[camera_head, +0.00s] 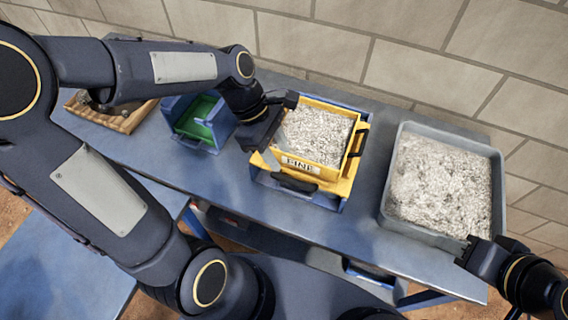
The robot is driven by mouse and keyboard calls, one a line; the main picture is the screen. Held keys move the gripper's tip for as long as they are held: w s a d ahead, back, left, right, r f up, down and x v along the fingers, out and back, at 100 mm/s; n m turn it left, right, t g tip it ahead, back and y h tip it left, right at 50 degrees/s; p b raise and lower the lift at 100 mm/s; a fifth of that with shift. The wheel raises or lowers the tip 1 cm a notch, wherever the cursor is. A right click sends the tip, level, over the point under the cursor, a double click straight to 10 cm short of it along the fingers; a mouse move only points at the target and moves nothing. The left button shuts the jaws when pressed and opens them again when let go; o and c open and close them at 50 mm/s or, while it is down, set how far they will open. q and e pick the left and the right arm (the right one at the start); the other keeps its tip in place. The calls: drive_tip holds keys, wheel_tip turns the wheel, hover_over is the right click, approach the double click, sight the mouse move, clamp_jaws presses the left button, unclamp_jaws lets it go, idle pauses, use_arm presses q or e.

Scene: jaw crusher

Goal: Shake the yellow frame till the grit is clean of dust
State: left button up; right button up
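The yellow frame (343,183) sits at the middle of the blue bench, over a blue base (324,200). It carries a label reading "FINE" and black handles on its sides. Pale grey grit (318,134) fills it. My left gripper (272,135) is at the frame's left side, by the left handle; its fingers are partly hidden, so I cannot tell whether they hold it. My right gripper (470,252) is at the lower right, by the near right corner of the grey tray (436,134), apart from the frame; its finger gap is unclear.
The grey tray holds more speckled grit. A blue bin with a green inside (205,122) stands left of the frame, and a wooden board with metal parts (122,118) lies farther left. A block wall (420,50) closes the back. Bench top between frame and tray is clear.

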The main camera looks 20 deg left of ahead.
sight(292, 179)
use_arm(q)
drive_tip(key=shift+g+y, duration=0.3)
drive_tip(key=shift+g, duration=0.6)
drive_tip(key=x, duration=0.2)
drive_tip(key=w+x, duration=0.1)
drive_tip(key=x, duration=0.4)
drive_tip(key=shift+w+d+f, duration=0.2)
drive_tip(key=shift+f, duration=0.35)
clamp_jaws()
